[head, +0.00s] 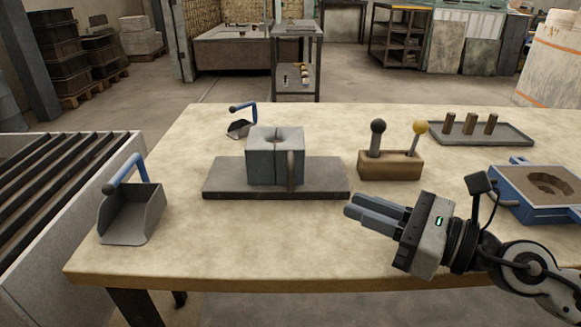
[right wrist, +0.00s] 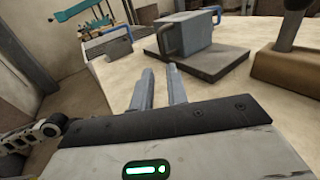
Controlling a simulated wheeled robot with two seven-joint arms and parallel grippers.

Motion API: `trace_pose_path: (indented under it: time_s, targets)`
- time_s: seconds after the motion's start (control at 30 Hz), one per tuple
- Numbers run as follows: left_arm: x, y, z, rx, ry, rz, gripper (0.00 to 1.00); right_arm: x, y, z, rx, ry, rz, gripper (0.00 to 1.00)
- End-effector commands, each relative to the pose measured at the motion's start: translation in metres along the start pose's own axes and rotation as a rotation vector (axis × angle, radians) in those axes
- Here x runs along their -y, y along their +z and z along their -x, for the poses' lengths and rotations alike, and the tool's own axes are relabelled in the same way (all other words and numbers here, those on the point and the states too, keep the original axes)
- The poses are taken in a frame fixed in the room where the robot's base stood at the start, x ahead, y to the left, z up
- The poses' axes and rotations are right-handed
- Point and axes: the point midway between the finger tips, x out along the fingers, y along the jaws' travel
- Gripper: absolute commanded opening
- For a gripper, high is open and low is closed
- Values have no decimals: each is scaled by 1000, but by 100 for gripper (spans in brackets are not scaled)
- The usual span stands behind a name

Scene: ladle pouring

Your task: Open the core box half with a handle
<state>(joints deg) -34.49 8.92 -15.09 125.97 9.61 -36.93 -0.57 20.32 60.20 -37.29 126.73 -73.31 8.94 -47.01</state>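The core box (head: 262,160) is a grey block with a round hole in its top, standing on a dark flat plate (head: 225,186) mid-table. Its halves appear to be together. An upright dark handle (head: 291,171) is on its front side, right of centre. In the right wrist view the box (right wrist: 187,38) is beyond my fingers, with the handle (right wrist: 165,38) on its near left side. My right gripper (head: 376,213) is in front and to the right of the box, apart from it. Its fingers (right wrist: 161,88) have a gap between them and hold nothing. My left gripper is not in view.
A tan block (head: 390,166) with two ball-topped tools stands right of the plate. A blue-handled scoop (head: 131,211) is at the left edge, a smaller one (head: 240,127) behind the box. A blue-framed box (head: 534,200) and a tray (head: 455,133) are right. The front table is clear.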

Motion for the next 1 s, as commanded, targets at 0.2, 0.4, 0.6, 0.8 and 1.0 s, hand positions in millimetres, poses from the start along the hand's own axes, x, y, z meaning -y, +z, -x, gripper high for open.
trace_pose_path:
  time_s: [0.2, 0.4, 0.6, 0.8, 1.0]
  targets:
    - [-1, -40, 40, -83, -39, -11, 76, 1, 8, -35, 5, -2, -4, 16]
    - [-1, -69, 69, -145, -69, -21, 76, 0, 8, -74, 5, 0, -5, 16]
    - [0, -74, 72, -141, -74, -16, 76, 0, 4, -109, 4, -1, -4, 16]
    - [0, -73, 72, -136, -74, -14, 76, 1, 1, -127, 2, -2, -5, 16]
    - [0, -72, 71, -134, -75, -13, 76, 1, 0, -130, 2, -2, -5, 16]
